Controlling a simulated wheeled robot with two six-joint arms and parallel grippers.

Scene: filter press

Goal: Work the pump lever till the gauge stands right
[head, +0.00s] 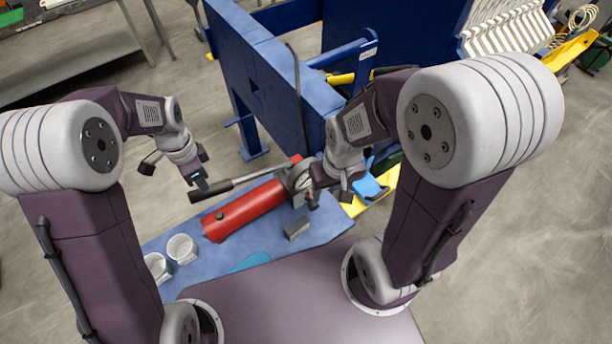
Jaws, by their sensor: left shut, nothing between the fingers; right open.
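The pump is a red cylinder (245,210) lying on a blue bench (215,262). Its lever (248,178) is a dark rod with a black grip at the left end and a red part at the right end, running low above the cylinder. The round pale gauge (299,181) is at the cylinder's right end; its needle is too small to read and my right gripper partly covers it. My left gripper (203,186) is shut and empty at the lever's black grip; I cannot tell whether it touches. My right gripper (330,198) is open, just right of the gauge.
Two white cups (182,248) stand on the bench's left part. A small grey block (297,229) and a flat blue item (250,262) lie in front of the pump. The blue press frame (270,75) rises behind. A grey table (70,60) stands at the back left.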

